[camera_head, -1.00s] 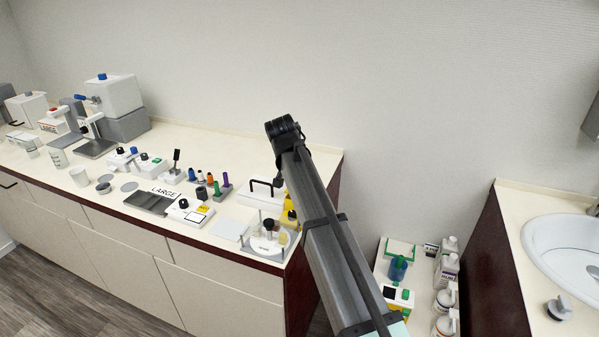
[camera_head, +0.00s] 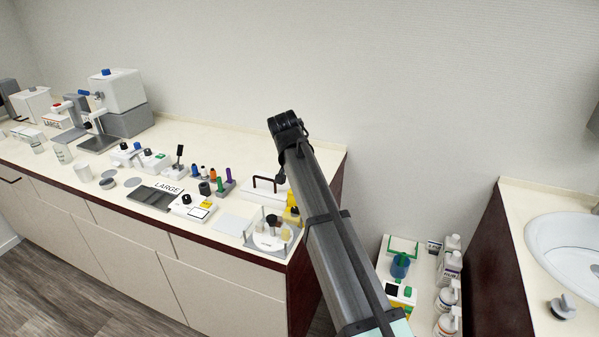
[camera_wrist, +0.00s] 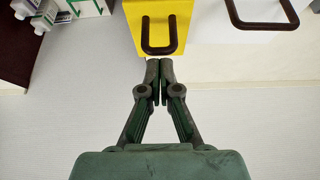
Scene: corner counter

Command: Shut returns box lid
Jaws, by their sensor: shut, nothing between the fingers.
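In the wrist view, my gripper (camera_wrist: 160,75) is shut and empty, its fingertips together just below the dark handle (camera_wrist: 159,36) on a yellow surface (camera_wrist: 180,20). I cannot tell whether the tips touch it. A white box with a dark handle (camera_wrist: 268,18) lies to the right. In the head view, the white box (camera_head: 258,194) stands near the counter's right end, and a yellow thing (camera_head: 292,203) shows beside it, partly hidden by my arm. No label marks either as the returns box, and I cannot tell the lid's state.
A round stand with small items (camera_head: 270,237) sits at the counter's front right corner. Colored bottles (camera_head: 210,177) and a grey tray (camera_head: 154,197) stand farther left. A lower shelf (camera_head: 424,272) holds bottles right of my arm. The sink (camera_head: 565,243) is at far right.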

